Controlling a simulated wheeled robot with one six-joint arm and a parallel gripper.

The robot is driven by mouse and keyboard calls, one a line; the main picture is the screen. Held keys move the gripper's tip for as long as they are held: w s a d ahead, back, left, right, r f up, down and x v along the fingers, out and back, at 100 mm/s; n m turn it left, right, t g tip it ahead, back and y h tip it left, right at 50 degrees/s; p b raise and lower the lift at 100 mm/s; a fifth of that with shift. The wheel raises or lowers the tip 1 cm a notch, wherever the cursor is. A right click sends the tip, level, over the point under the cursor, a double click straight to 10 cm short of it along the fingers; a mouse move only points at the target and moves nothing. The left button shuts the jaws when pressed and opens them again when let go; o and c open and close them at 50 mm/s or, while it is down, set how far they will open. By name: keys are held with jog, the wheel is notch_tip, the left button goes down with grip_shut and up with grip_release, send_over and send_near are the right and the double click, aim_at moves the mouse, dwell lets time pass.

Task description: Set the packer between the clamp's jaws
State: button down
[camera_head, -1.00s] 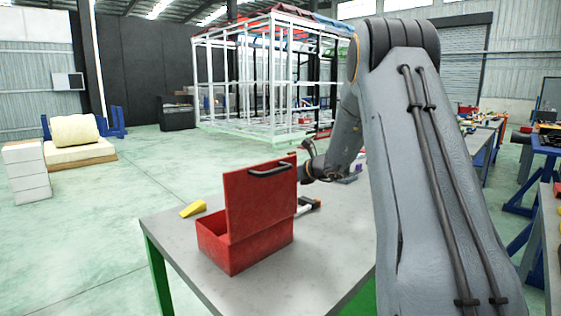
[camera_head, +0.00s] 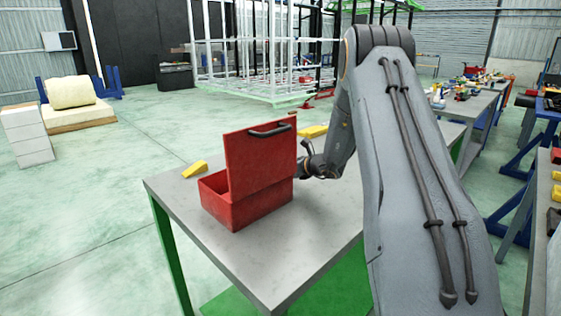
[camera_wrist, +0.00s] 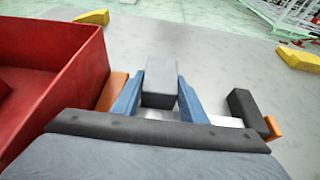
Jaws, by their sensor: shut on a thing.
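In the wrist view my gripper (camera_wrist: 160,84) has its two blue fingers shut on a grey block, the packer (camera_wrist: 160,76). The clamp lies low on the table beneath the gripper. Its dark jaw block (camera_wrist: 246,108) and a small orange end show at right, with a silver bar (camera_wrist: 226,121) running behind my gripper. Another orange part (camera_wrist: 113,91) shows at left, beside the red box. The packer appears between these left and right parts. I cannot tell whether it touches either jaw or its height above the bar. In the head view the gripper's tip and clamp are hidden.
The open red toolbox (camera_head: 246,205) stands close to the left of my gripper, its lid raised. Yellow wedges lie at the table's left edge (camera_head: 195,169) and far side (camera_head: 313,131). The front of the grey table (camera_head: 290,255) is clear.

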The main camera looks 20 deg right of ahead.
jog(key=shift+w+f, duration=0.1)
jog(key=shift+f, duration=0.15)
jog(key=c, duration=1.4)
grip_release()
jog(key=shift+f, duration=0.15)
jog(key=shift+o, duration=0.2)
jog(key=shift+r, duration=0.2)
jog(key=b+v, duration=0.2)
jog(key=v, duration=0.9)
jog(key=shift+s+d+b, duration=0.2)
jog(key=shift+s+b, duration=0.1)
jog(key=shift+s, duration=0.25)
jog(key=shift+s, duration=0.1)
